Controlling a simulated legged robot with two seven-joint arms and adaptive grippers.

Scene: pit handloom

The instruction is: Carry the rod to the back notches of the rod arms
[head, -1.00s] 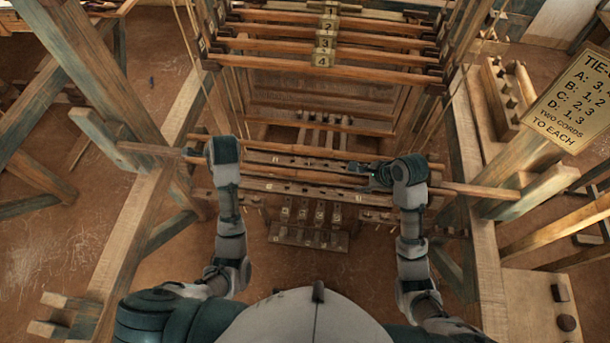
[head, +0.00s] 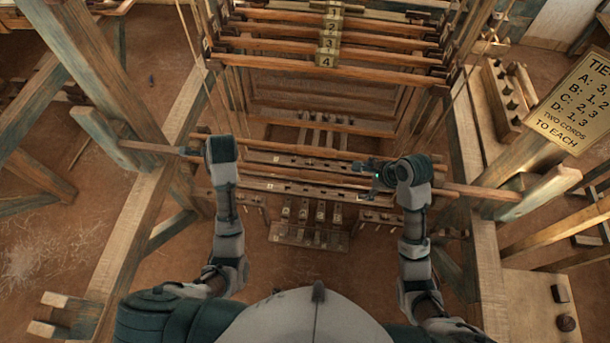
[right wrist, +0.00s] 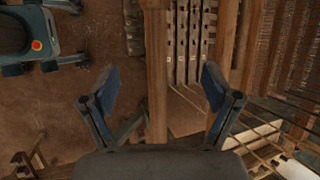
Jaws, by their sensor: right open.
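The rod (head: 152,147) is a long, thin wooden bar across the front of the loom. Its left end meets the left rod arm (head: 93,127), and its right part (head: 478,190) reaches the right rod arm (head: 543,190). I cannot tell whether the ends sit in notches. My right gripper (head: 374,177) is open at the rod, right of its middle. In the right wrist view its spread fingers (right wrist: 160,95) stand either side of a wooden bar (right wrist: 157,65), apparently the rod, touching neither side. My left gripper (head: 193,154) is at the rod's left part, mostly hidden by its wrist.
Numbered shafts (head: 328,45) hang behind the rod. Another wooden bar (head: 300,147) runs just beyond it. Treadles (head: 310,215) lie below.

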